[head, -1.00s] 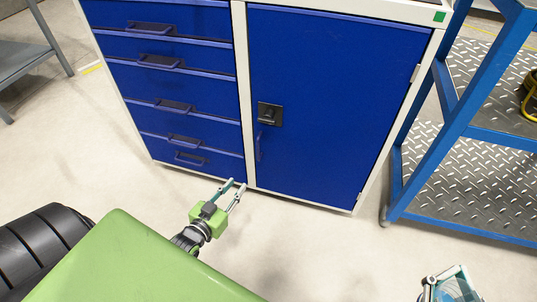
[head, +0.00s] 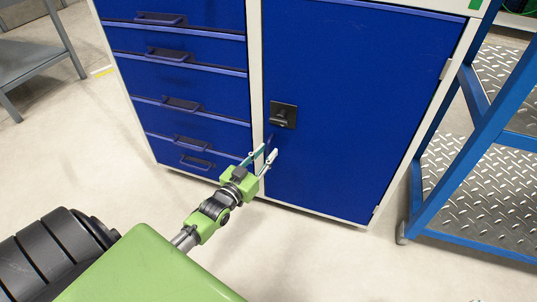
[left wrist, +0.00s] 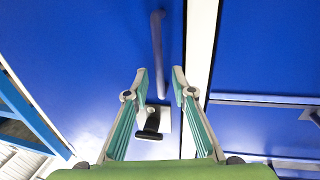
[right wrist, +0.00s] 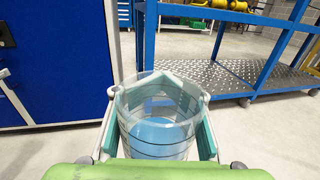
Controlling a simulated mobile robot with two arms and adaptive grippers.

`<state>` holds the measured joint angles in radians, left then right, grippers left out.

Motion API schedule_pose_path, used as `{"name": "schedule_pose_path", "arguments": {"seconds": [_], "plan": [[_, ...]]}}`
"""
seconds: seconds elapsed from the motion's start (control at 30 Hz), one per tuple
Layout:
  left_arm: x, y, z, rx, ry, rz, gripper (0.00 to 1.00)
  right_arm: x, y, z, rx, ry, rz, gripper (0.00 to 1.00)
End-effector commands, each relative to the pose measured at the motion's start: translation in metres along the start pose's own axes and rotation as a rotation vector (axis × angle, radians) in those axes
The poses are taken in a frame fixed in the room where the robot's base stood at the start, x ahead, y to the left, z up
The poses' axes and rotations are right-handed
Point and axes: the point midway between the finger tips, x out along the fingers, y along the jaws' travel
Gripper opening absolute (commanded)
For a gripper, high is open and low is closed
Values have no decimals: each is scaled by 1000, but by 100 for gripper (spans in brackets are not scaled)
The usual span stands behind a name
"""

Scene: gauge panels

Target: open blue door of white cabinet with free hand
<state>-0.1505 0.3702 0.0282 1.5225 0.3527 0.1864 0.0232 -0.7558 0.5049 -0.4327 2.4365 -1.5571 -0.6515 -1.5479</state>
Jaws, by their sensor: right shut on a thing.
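The blue door (head: 350,110) of the white cabinet (head: 256,60) is shut, with a black latch plate (head: 283,115) near its left edge. A blue bar handle (left wrist: 158,45) shows in the left wrist view; the gripper partly covers it in the head view. My left gripper (head: 267,152) is open and empty in front of the door, just below the latch. In the left wrist view the handle's end lies between its fingertips; contact cannot be told. My right gripper (right wrist: 160,95) is shut on a clear cylindrical container (right wrist: 158,125) with blue contents.
Blue drawers (head: 180,80) with bar handles fill the cabinet's left side. A blue-framed cart (head: 455,160) with metal tread shelves stands close on the right. A grey shelf (head: 35,55) stands at the far left. The floor before the cabinet is clear.

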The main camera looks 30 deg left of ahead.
Motion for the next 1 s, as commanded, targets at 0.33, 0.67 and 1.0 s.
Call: {"name": "schedule_pose_path", "arguments": {"seconds": [0.33, 0.67, 1.0], "plan": [[19, 0, 0, 0, -2, 0, 24, 0, 0, -7, 0, -1, 0, 2], [18, 0, 0, 0, -1, 0, 0, 0, 0, -6, 0, -1, 0, 2], [10, 2, -2, -4, -2, -21, 0, 0, 0, 4, 0, -1, 0, 2]]}}
